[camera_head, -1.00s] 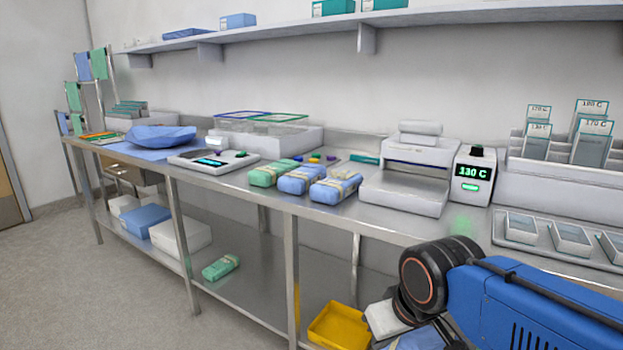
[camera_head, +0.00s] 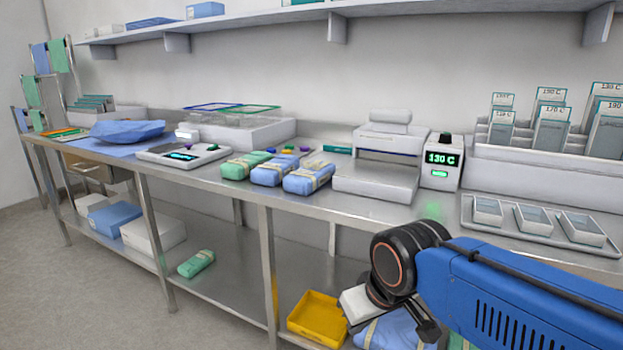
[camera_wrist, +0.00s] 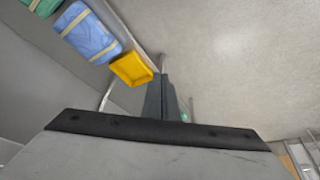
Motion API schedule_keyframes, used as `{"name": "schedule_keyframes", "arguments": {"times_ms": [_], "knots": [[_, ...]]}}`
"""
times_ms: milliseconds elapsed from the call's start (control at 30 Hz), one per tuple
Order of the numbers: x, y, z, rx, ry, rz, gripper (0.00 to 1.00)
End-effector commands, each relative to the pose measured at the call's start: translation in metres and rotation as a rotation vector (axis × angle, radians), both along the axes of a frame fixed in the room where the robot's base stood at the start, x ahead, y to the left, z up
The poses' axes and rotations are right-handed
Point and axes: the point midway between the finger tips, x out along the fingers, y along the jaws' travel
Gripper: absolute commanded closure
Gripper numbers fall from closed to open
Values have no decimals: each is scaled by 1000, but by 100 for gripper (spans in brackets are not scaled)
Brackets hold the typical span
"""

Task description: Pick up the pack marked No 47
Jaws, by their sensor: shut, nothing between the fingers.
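No marking reading No 47 is legible on any pack. On the bench top lie a green pack (camera_head: 246,165) and two blue packs, one in the middle (camera_head: 274,170) and one on the right (camera_head: 308,178), each with a pale band. A green pack (camera_head: 196,263) lies on the lower shelf. Another blue pack (camera_head: 392,332) shows low down, partly hidden by my arm. In the wrist view, a banded blue pack (camera_wrist: 88,38) and part of a green one (camera_wrist: 40,6) lie at upper left. My gripper (camera_wrist: 160,80) is shut and empty, apart from the packs.
A yellow tray (camera_head: 318,318) stands low beside my wrist; it also shows beyond my fingers in the wrist view (camera_wrist: 132,69). The bench top holds a sealer (camera_head: 375,180), a 130 C display unit (camera_head: 441,161) and a slide tray (camera_head: 480,228). Bench legs stand in front of the lower shelf.

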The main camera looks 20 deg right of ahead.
Motion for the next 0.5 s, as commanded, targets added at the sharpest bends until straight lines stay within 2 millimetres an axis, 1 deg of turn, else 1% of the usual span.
{"name": "schedule_keyframes", "arguments": {"times_ms": [67, 100, 167, 200, 267, 300, 367, 400, 467, 500], "knots": [[0, 0, 0, 0, 0, 0, 100], [0, 0, 0, 0, 0, 0, 95], [1, 0, 1, -2, 1, 5, 81], [3, 0, 4, -8, 2, 16, 71], [9, -1, 12, -26, 5, 47, 57], [14, -1, 19, -44, 10, 79, 47], [27, -3, 35, -81, 17, 147, 33], [36, -4, 47, -112, 24, 202, 24], [52, -5, 67, -161, 37, 295, 9], [64, -7, 81, -197, 45, 359, 6]]}}
